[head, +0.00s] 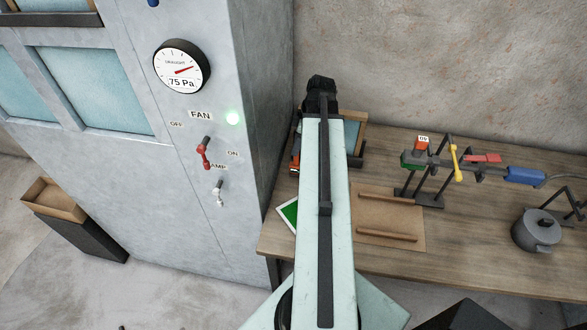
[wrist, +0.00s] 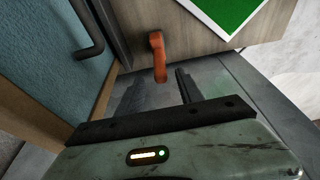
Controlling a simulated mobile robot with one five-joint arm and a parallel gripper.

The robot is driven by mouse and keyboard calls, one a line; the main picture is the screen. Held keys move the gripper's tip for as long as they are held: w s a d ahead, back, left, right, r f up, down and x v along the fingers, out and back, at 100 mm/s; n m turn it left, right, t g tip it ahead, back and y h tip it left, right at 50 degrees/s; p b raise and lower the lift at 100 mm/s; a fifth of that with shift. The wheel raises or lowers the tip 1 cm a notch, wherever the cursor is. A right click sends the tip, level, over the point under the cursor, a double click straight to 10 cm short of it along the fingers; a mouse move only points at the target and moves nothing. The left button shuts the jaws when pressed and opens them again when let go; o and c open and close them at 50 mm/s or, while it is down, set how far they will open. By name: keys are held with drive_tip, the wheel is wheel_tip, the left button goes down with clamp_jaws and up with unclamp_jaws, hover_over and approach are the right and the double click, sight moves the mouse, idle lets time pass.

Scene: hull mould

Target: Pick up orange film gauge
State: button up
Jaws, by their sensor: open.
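The orange film gauge (wrist: 157,50) shows in the wrist view as a small orange bar with a wider end, upright in the picture against the wooden bench top. In the head view a small orange piece, seemingly the gauge (head: 295,158), shows just left of my arm at the bench's left end, partly hidden. My gripper (wrist: 160,84) is open in the wrist view, with its dark fingers to either side of the gauge's near end. I cannot tell whether they touch it. My arm hides the fingers in the head view.
A wood-framed blue panel (head: 353,135) stands close by my gripper. A green card with a white border (head: 289,213) lies at the bench's front left. The grey cabinet (head: 240,170) is left of the bench. A wooden board (head: 390,214), tool rack and grey pot (head: 537,232) are right.

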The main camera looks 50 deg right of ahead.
sight(296, 161)
drive_tip(key=b+x, duration=0.5)
drive_tip(key=shift+s+f, duration=0.1)
drive_tip(key=shift+f, duration=0.25)
drive_tip(key=shift+r, duration=0.2)
clamp_jaws()
